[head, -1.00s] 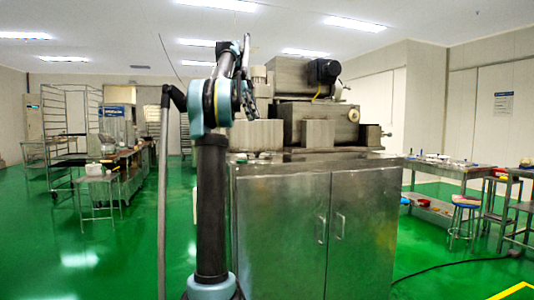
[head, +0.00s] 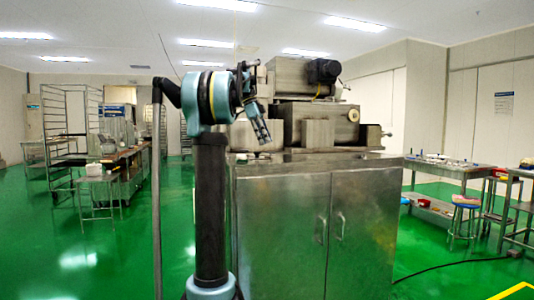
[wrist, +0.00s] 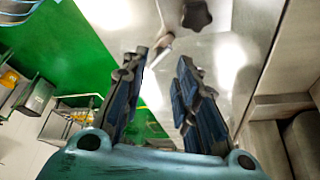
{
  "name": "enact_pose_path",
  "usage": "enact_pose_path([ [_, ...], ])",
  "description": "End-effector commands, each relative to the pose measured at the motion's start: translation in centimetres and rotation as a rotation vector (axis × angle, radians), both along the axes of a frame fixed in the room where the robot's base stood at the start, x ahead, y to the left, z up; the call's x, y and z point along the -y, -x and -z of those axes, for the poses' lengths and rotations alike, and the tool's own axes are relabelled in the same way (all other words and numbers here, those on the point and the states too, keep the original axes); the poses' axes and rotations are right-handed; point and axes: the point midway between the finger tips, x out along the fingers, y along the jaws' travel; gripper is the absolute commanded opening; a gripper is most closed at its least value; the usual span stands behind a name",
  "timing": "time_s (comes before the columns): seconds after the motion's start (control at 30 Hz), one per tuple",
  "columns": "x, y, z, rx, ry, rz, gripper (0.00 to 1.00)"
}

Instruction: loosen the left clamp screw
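The encrusting machine (head: 318,112) stands on a steel cabinet. My gripper (head: 263,132) is in front of the machine's left part, pointing down toward the cabinet top. In the wrist view my gripper (wrist: 163,58) is open, its two dark fingers apart with nothing held between them. A dark lobed knob (wrist: 195,14), which looks like a clamp screw, shows at the top edge beyond the fingertips, partly cut off. I cannot tell for sure that it is the left one. A pale metal rod (wrist: 160,48) shows between the fingertips; touching cannot be told. No clamp screw is clear in the head view.
The steel cabinet (head: 300,225) stands close below, with its top edge under my gripper. Machine housing (wrist: 275,105) rises at the right of the wrist view. A work table (head: 450,168) stands to the right; open green floor lies to the left.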

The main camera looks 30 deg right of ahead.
Motion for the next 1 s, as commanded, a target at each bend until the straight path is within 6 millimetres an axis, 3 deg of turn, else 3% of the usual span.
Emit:
enact_pose_path([
  [0.33,1.4,1.2,4.5,0.000,0.000,0.000,0.28],
  [0.77,1.7,1.5,5.4,0.000,0.000,0.000,0.28],
  [0.9,1.7,1.5,5.3,0.000,0.000,0.000,0.00],
  [1.0,1.7,1.5,5.3,0.001,0.001,0.000,0.00],
])
